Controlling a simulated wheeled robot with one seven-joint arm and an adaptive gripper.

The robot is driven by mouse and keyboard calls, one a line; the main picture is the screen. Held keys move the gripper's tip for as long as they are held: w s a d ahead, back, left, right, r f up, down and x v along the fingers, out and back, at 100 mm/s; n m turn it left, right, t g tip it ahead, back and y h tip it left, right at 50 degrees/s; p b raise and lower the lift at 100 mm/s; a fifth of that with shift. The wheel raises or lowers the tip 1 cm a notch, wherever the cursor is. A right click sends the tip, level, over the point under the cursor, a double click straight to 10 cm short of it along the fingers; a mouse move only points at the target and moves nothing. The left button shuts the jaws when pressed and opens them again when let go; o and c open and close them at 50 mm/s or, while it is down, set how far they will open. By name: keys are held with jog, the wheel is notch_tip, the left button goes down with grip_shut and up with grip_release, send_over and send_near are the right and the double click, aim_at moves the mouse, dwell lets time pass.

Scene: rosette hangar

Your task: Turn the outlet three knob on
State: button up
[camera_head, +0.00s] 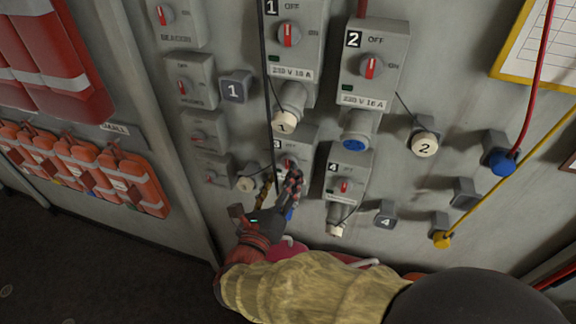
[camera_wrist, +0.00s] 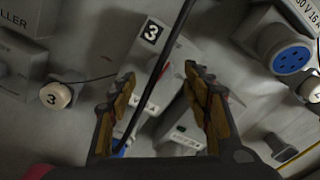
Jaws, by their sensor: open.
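The outlet three box (camera_head: 298,140) is a grey box with a black "3" label, below outlet 1 on the wall panel. It also shows in the wrist view (camera_wrist: 172,48), between and beyond my fingers. Its knob (camera_head: 288,162) shows only as a bit of red and dark in the head view, partly covered by my gripper. In the wrist view I cannot make out the knob's pointer clearly. My gripper (camera_head: 280,189) is open in front of the lower part of this box. In the wrist view its two fingers (camera_wrist: 163,86) stand apart with no object clearly held.
A black cable (camera_wrist: 165,56) runs diagonally between my fingers. Outlet 4 (camera_head: 350,172) is close on the right. A white cap marked 3 (camera_wrist: 56,96) hangs to the left. Outlet 1 (camera_head: 296,50) and outlet 2 (camera_head: 372,62) are above.

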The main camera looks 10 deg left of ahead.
aim_at(288, 165)
jog(key=shift+w+d, duration=0.2)
jog(key=shift+w, duration=2)
jog(key=c, duration=1.1)
jog(key=shift+c, duration=0.3)
